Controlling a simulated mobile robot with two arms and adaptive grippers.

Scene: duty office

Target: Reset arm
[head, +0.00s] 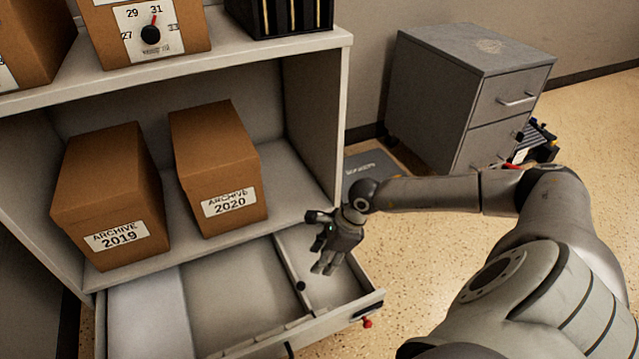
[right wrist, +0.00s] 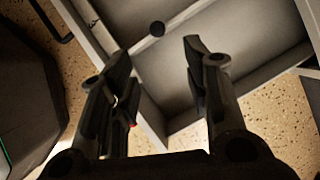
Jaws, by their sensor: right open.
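My right arm (head: 430,192) reaches in from the right. My right gripper (head: 325,266) points down over the right part of an open drawer (head: 235,290). In the right wrist view the two fingers of this gripper (right wrist: 158,52) stand apart with nothing between them. A small round black knob or ball (head: 300,286) shows in the drawer beside the gripper, and it also shows beyond the fingertips in the right wrist view (right wrist: 157,29). My left gripper is not in view.
Above the drawer, a shelf (head: 285,202) holds the ARCHIVE 2019 box (head: 108,195) and the ARCHIVE 2020 box (head: 215,165). A dial (head: 151,35) is on a box above. A grey cabinet (head: 465,85) stands at the back right. Speckled floor is clear right of the drawer.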

